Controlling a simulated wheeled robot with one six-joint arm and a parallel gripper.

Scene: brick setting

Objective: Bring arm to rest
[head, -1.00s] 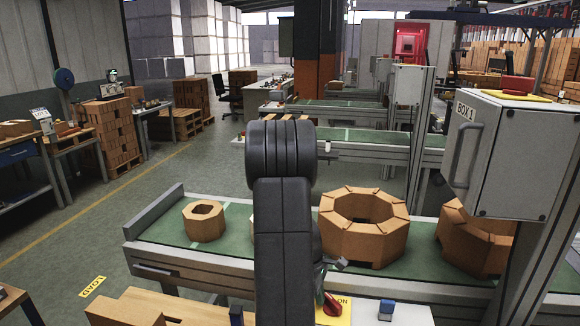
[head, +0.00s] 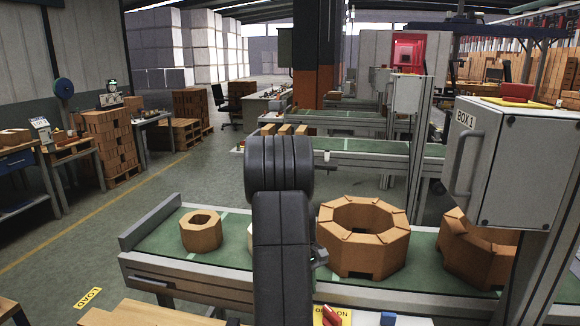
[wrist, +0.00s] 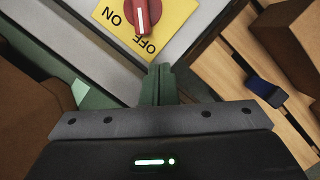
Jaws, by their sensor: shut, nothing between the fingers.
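My gripper (wrist: 160,84) shows in the wrist view with its two greenish fingers together and nothing between them. A yellow plate (wrist: 173,22) marked ON and OFF, with a red rotary knob (wrist: 143,14), lies just beyond the fingertips in that view; I see no contact. In the head view my black arm (head: 282,240) stands upright in the middle, and its links hide most of the gripper. The red knob (head: 331,315) is at the bottom edge there, right of the arm.
A green conveyor (head: 235,255) crosses in front, carrying a small brick ring (head: 201,232), a large brick octagon (head: 345,260) and another ring (head: 480,262) at right. A grey control box (head: 510,165) stands close at right. Open floor (head: 110,235) lies at left.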

